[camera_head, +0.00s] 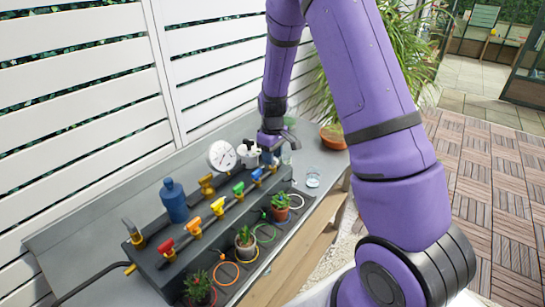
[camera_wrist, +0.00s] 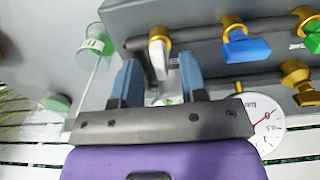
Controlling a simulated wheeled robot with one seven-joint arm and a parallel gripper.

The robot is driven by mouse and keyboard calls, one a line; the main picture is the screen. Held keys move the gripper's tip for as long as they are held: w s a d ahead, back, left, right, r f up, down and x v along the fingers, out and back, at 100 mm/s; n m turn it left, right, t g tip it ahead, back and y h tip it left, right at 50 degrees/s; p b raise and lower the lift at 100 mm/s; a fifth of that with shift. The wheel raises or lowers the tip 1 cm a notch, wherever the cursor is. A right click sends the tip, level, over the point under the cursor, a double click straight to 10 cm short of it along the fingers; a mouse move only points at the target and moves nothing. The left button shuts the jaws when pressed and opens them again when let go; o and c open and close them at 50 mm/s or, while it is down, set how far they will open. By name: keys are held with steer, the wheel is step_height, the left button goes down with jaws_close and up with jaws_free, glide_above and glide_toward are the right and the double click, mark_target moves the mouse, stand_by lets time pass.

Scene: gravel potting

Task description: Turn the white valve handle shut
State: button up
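The white valve handle (camera_wrist: 159,58) hangs from a brass valve on the dark pipe in the wrist view. My gripper (camera_wrist: 157,70) is open, with one blue-grey finger on each side of the handle. A gap shows between the handle and each finger, so neither seems to touch it. In the head view my gripper (camera_head: 271,148) is at the far end of the valve row and hides the white handle there.
Blue (camera_head: 257,175), green (camera_head: 238,188), yellow (camera_head: 217,206), orange (camera_head: 193,227) and red (camera_head: 165,246) handles line the same manifold. A round gauge (camera_head: 222,155) and blue bottle (camera_head: 174,201) stand behind. Potted plants (camera_head: 246,242) and a glass (camera_head: 313,177) are in front.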

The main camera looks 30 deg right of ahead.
steer(key=shift+f, duration=0.45)
jaws_close()
